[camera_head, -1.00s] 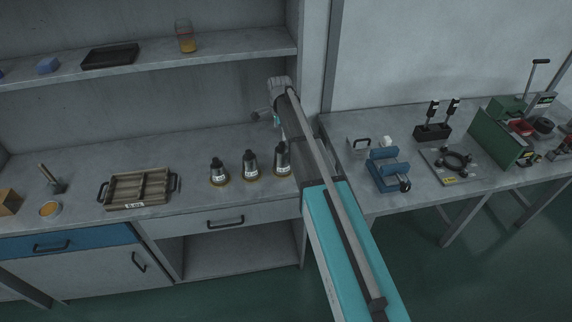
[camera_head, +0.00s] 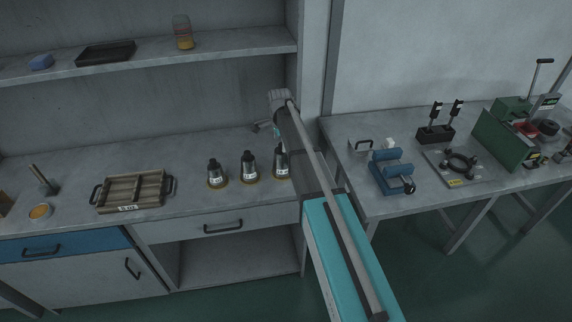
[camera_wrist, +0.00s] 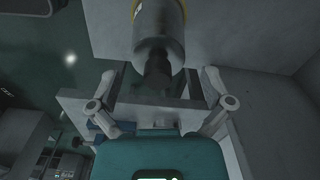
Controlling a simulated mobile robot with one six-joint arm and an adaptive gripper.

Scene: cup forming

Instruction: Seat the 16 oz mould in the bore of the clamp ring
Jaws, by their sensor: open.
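Three grey metal moulds with dark necks and yellowish base rings stand in a row on the left counter: a left one (camera_head: 217,175), a middle one (camera_head: 249,168) and a right one (camera_head: 280,165). Their labels are too small to read, so I cannot tell which is 16 oz. The right one is partly covered by my arm. In the wrist view, a mould (camera_wrist: 160,33) lies ahead, its dark neck toward my open gripper (camera_wrist: 158,80); the fingers are spread either side, and contact cannot be told. The clamp ring (camera_head: 461,153) lies on a plate on the right table, apparently empty.
A wooden tray (camera_head: 119,209) with black handles sits left of the moulds. On the right table are a blue cradle (camera_head: 390,182), a black block with two upright tools (camera_head: 436,135) and a green machine panel (camera_head: 503,142). A wall post separates the counters.

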